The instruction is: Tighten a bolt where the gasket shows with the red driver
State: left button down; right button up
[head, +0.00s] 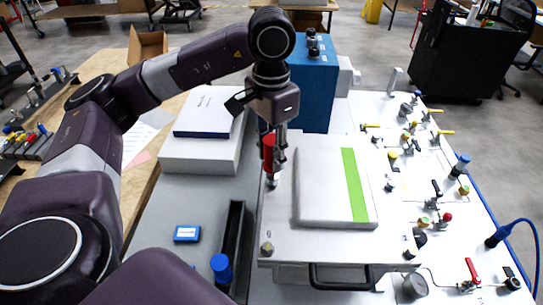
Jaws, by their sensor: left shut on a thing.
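My left gripper (273,150) is shut on the red driver (268,146), which stands about upright. The driver's lower end is over the left edge of a white lid plate (330,245), by a bolt at its far left part; the fingers partly hide it, and I cannot tell whether the tip touches the bolt. Other bolts show at the near left corner (266,249) and near right corner (410,254). A raised grey cover with a green stripe (355,185) sits on the plate. I cannot make out a gasket edge. My right gripper is not in view.
A black tray (232,245) and a blue-topped tool (220,267) are left of the plate, with a small blue box (187,234). A blue tall unit (313,85) stands behind. Valves and fittings (430,190) crowd the right panel. A book (207,110) lies on a white box.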

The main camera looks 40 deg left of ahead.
pick_arm(q)
jog(key=shift+f+m+b, duration=0.25)
jog(key=shift+m+b, duration=0.3)
jog(key=shift+m, duration=0.65)
jog(key=shift+r+m, duration=0.15)
jog(key=shift+m, duration=0.15)
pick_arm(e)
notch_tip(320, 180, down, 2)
pick_arm(q)
jog(key=c, duration=1.6)
grip_release()
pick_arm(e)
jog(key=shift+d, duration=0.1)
